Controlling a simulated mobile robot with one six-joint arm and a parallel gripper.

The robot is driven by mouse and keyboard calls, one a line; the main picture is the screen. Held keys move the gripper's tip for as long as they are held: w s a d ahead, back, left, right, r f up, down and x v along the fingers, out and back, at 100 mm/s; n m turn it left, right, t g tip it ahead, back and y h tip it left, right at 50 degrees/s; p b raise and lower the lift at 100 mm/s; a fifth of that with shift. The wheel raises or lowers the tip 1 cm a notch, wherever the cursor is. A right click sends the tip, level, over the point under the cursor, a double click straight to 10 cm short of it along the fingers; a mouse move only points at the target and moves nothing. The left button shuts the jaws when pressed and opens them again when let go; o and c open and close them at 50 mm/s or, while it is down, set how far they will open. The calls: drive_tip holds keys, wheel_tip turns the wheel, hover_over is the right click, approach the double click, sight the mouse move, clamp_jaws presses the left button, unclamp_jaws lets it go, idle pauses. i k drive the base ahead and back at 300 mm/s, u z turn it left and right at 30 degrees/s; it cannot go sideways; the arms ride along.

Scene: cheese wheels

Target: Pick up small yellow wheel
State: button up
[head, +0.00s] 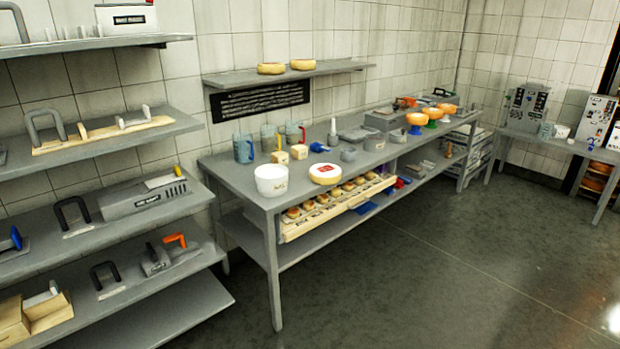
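Several small round yellowish wheels sit in a row in a pale tray (288,231) under the front edge of the long grey table; one small wheel (293,212) is at its near end. Two yellow wheels, a left one (271,69) and a right one (303,65), lie side by side on the wall shelf (240,78). A larger pale yellow wheel (322,179) with a red label lies on the tabletop. I cannot tell which one is the small yellow wheel of the task. My gripper is not in view.
The long table (240,184) also carries a white tub (271,181), jugs (244,149) and orange bowls (416,120). A grey shelf rack (110,207) with tools stands at the left. The dark floor (400,270) in front of the table is clear.

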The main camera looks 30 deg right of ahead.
sight(323, 173)
drive_tip(key=z, duration=0.05)
drive_tip(key=i, duration=1)
drive_tip(key=u, duration=0.15)
drive_tip(key=k, duration=0.95)
drive_tip(key=z, duration=0.15)
drive_tip(key=i, duration=0.5)
